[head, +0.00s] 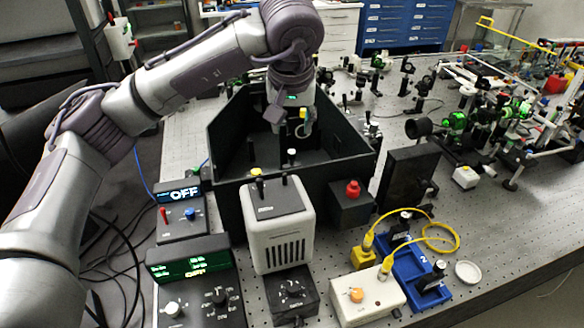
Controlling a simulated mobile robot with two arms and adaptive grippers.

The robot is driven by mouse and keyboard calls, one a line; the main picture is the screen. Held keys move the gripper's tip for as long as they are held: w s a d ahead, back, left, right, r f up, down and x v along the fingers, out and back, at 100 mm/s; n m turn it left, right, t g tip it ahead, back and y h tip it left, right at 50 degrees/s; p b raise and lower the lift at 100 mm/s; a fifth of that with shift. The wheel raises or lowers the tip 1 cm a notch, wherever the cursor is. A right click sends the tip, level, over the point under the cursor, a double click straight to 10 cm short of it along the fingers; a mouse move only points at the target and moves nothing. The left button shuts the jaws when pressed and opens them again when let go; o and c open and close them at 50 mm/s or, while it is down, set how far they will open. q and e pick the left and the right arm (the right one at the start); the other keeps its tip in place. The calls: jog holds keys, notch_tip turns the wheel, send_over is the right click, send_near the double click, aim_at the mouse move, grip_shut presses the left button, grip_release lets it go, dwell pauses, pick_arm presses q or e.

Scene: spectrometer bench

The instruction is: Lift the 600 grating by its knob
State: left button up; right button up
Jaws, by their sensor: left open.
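My left gripper (290,124) reaches down over the open-topped black box (228,128) and is open, with nothing seen between its fingers. Below it inside the box stands a post with a white-topped knob (291,153), apart from the fingertips. Two dark pieces with pale-topped knobs, one at the back (403,218) and one in front (437,267), sit in the blue holders (408,266) at the right. A "2" shows on the front holder. No "600" marking is readable, so I cannot tell which piece is the 600 grating. My right gripper is not in view.
A white vented lamp housing (280,228) stands before the box, beside a red-knobbed black block (351,190). A display reading OFF (183,193) is at left. A cream box (367,296), yellow cable (441,240) and white dish (468,272) lie front right. Optics crowd the back right.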

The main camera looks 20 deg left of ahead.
aim_at(292, 152)
pick_arm(q)
jog(key=p+x, duration=0.3)
jog(key=x, duration=0.6)
jog(key=shift+w+a+f, duration=0.15)
jog(key=shift+a+f, duration=0.05)
jog(key=shift+f, duration=0.2)
grip_shut()
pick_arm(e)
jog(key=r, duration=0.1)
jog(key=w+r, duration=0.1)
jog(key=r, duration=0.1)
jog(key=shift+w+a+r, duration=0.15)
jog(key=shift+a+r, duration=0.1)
pick_arm(q)
jog(key=shift+r, duration=0.1)
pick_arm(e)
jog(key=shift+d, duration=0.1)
